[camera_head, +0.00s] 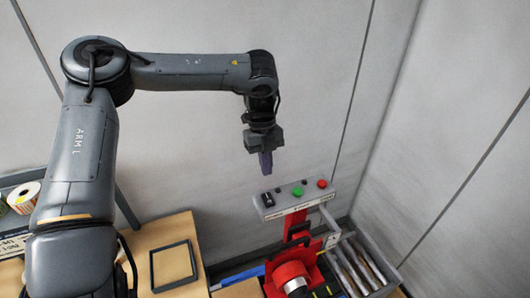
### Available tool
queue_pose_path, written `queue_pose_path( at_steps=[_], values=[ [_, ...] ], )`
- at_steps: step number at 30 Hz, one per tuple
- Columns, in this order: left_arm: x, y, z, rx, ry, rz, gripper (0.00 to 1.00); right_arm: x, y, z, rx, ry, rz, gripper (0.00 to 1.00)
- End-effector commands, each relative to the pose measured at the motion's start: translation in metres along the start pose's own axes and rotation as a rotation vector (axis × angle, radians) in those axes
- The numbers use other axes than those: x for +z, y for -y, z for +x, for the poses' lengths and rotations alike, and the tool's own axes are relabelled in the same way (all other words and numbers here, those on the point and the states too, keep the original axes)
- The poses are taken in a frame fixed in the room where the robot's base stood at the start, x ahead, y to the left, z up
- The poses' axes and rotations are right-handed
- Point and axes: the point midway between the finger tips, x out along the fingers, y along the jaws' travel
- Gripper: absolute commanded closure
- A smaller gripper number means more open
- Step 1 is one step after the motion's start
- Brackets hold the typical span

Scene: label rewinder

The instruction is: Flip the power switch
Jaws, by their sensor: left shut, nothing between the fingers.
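The label rewinder's control panel (293,203) is a light grey box on a red post, right of the middle of the head view. A black power switch (267,198) sits at its left end. A green button (297,191) and a red button (321,184) are further right on the panel. My left gripper (266,172) points down and is shut and empty. In the picture it is just above the switch end of the panel, with a gap between. Which way the switch is set is too small to tell. My right gripper is not in view.
A wooden table with a dark square frame (174,266) is at the lower left. A label roll (24,197) lies at far left. Grey walls stand behind.

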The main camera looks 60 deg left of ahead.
Motion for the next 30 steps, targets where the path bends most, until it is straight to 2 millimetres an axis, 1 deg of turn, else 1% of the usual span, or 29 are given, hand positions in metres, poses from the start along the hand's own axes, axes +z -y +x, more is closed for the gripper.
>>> queue_pose_path(
  at_steps=[1, 6, 12, 19, 30],
  values=[
    [-0.001, -0.001, 0.01, 0.004, -0.004, -0.001, 1.0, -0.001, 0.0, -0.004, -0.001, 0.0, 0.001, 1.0],
    [-0.001, -0.001, 0.04, 0.003, -0.004, 0.0, 1.0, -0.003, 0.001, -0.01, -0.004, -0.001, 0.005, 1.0],
    [0.008, -0.001, 0.065, 0.003, -0.002, -0.003, 1.0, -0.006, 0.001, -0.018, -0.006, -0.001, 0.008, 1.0],
    [0.013, 0.0, 0.077, 0.001, 0.0, -0.001, 1.0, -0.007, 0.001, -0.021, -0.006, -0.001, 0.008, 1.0],
    [0.014, 0.0, 0.079, 0.0, 0.0, -0.001, 1.0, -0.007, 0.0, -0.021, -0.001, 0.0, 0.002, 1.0]
  ],
)
